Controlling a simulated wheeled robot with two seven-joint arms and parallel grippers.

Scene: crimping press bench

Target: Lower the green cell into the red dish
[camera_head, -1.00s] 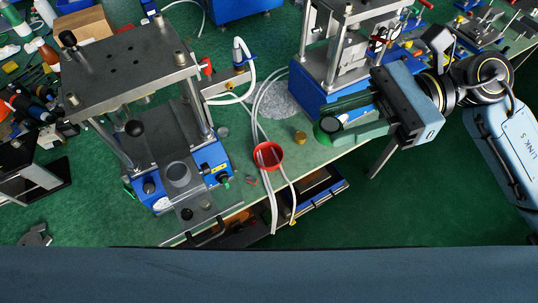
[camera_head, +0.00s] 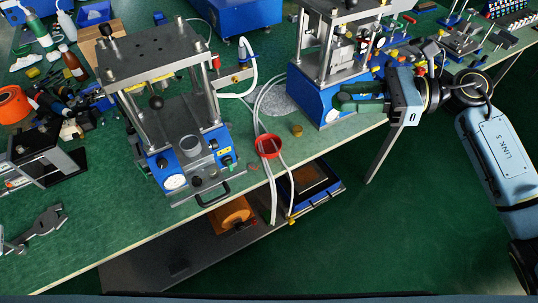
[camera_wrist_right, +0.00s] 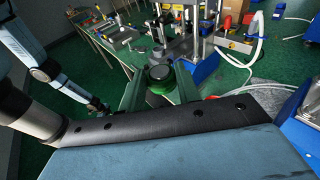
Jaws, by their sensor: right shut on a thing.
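The green cell (camera_wrist_right: 160,78) is a short round piece with a dark top. It sits between the two green fingers of my right gripper (camera_head: 343,104), which is shut on it. In the head view the cell (camera_head: 333,116) is partly hidden by a finger and is held in front of the right press. The red dish (camera_head: 269,142) is a small round cup on the bench near its front edge, to the left of the gripper and apart from it.
A large press (camera_head: 190,110) stands left of the dish and another press (camera_head: 310,92) stands behind the cell. White hoses (camera_head: 255,105) run past the dish and over the bench edge. A small brass-coloured piece (camera_head: 297,130) lies between dish and gripper.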

